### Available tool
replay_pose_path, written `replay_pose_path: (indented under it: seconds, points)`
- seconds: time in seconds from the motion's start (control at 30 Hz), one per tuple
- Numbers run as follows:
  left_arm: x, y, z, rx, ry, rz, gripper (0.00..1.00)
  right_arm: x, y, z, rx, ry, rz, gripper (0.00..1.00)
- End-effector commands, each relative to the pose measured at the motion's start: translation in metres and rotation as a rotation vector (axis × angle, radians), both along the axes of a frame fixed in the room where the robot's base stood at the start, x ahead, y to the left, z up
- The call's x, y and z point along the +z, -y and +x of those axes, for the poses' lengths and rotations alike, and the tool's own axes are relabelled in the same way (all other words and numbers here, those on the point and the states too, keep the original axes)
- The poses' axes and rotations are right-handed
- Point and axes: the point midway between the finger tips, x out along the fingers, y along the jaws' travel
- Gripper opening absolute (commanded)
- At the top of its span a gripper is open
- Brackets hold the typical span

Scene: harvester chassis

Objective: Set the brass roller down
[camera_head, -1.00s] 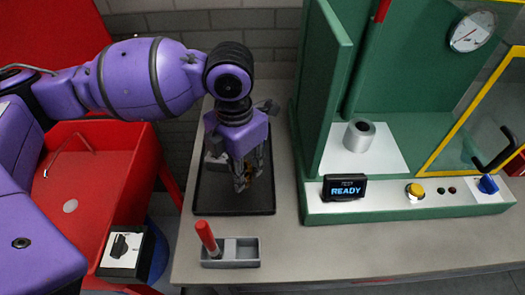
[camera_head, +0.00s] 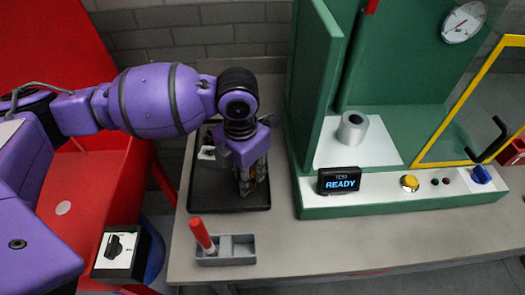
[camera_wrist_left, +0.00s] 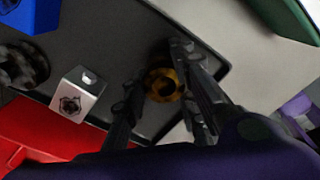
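The brass roller (camera_wrist_left: 165,85) shows end-on in the left wrist view, a gold ring with a dark centre. It sits between the fingers of my left gripper (camera_wrist_left: 160,95), which look closed against its sides. In the head view the left gripper (camera_head: 250,185) points down over the right part of the black tray (camera_head: 225,205), and its fingers mostly hide the roller. The tray floor shows behind the roller in the wrist view; I cannot tell whether the roller touches it. My right gripper is not in view.
A silver block (camera_wrist_left: 80,95) and a dark ridged part (camera_wrist_left: 22,65) lie left in the wrist view. A grey bin with a red handle (camera_head: 225,250) stands before the tray. The green test stand (camera_head: 400,205), holding a grey cylinder (camera_head: 352,131), is right of the tray.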

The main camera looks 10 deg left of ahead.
Motion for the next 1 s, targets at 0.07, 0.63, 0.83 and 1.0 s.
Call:
replay_pose_path:
  seconds: [0.07, 0.63, 0.83, 1.0]
  points:
    - [-0.001, 0.0, -0.001, 0.001, -0.002, 0.0, 0.36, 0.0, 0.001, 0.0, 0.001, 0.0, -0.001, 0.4]
    - [0.022, 0.0, 0.001, 0.001, 0.002, 0.0, 0.45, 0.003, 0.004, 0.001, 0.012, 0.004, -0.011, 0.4]
    - [0.066, 0.0, 0.001, 0.0, 0.004, 0.0, 0.45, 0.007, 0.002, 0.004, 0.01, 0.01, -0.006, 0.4]
    - [0.099, 0.0, 0.0, 0.0, 0.002, 0.0, 0.45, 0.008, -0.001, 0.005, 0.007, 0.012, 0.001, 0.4]
